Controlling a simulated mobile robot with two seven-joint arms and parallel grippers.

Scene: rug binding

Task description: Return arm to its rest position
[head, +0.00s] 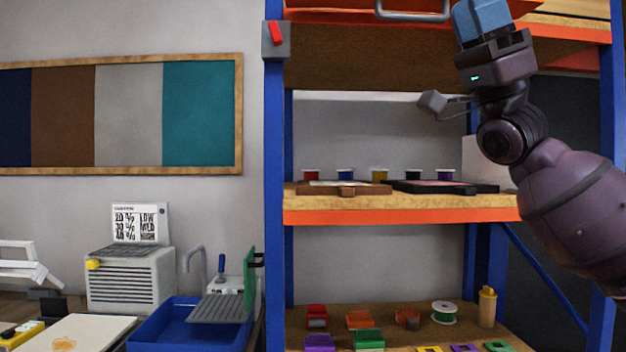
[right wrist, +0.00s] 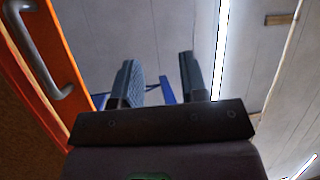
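My right arm comes in from the right in the head view, bent upward in front of the shelf rack. Its gripper (head: 480,14) is raised at the top edge of the picture, by the upper orange beam. In the right wrist view the two fingers of the gripper (right wrist: 158,72) stand apart with nothing between them. They point up toward the ceiling. My left gripper does not show in either view.
The rack's blue post (head: 275,200) and orange middle beam (head: 390,215) are close to the arm. A grey handle (head: 412,15) sits left of the gripper and also shows in the wrist view (right wrist: 45,50). A blue bin (head: 165,325) stands lower left.

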